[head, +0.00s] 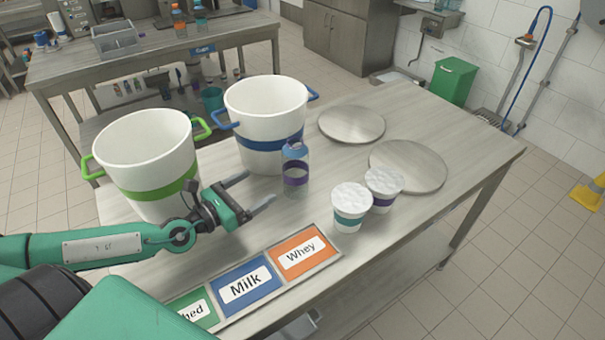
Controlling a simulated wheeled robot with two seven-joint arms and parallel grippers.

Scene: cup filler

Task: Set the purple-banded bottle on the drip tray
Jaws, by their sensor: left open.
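The purple-banded bottle (295,160) stands upright on the steel table, clear with a blue cap, in front of the blue-banded bucket (266,110). My left gripper (259,190) is open and empty. Its two fingers point toward the bottle from the left, with the fingertips just short of it. A framed tray (331,245) with green, blue and orange label panels lies at the table's front edge; I cannot tell whether this is the drip tray. My right gripper is not in view.
A green-banded bucket (148,160) stands behind my left arm. Two lidded cups, teal-banded (351,202) and purple-banded (384,185), stand right of the bottle. Two round steel lids (352,123) (408,165) lie behind them. The table's right end is clear. Another bench (150,62) stands behind.

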